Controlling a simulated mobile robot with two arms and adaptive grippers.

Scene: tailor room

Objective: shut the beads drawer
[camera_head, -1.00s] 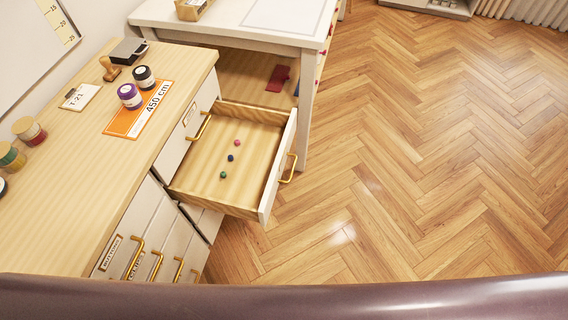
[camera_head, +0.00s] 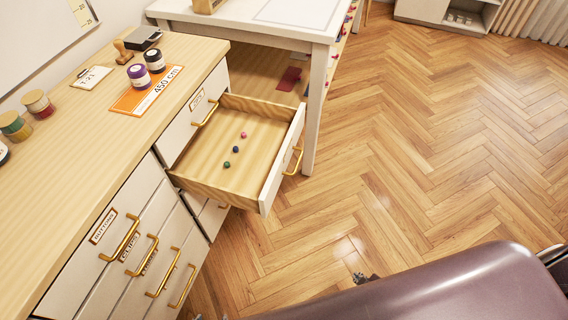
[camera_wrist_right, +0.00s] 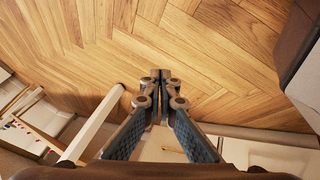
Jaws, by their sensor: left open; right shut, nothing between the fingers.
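The beads drawer (camera_head: 187,180) is pulled well out of the wooden-topped cabinet in the head view. Its white front (camera_head: 281,165) faces right and has a gold handle (camera_head: 296,160). A pink bead (camera_head: 243,135), a blue bead (camera_head: 236,149) and a green bead (camera_head: 227,164) lie inside. My right gripper (camera_head: 365,278) shows as a small dark tip over the floor, apart from the drawer. In the right wrist view its fingers (camera_wrist_right: 162,82) are together and empty. Only a sliver of my left gripper (camera_head: 207,317) shows at the bottom edge, below the cabinet; most of it is hidden.
Several shut drawers with gold handles (camera_head: 131,238) line the cabinet front. Spools (camera_head: 138,76) and an orange card (camera_head: 130,104) lie on its top (camera_head: 65,145). A white table (camera_head: 318,60) stands behind the open drawer. The herringbone floor (camera_head: 430,140) to the right is clear.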

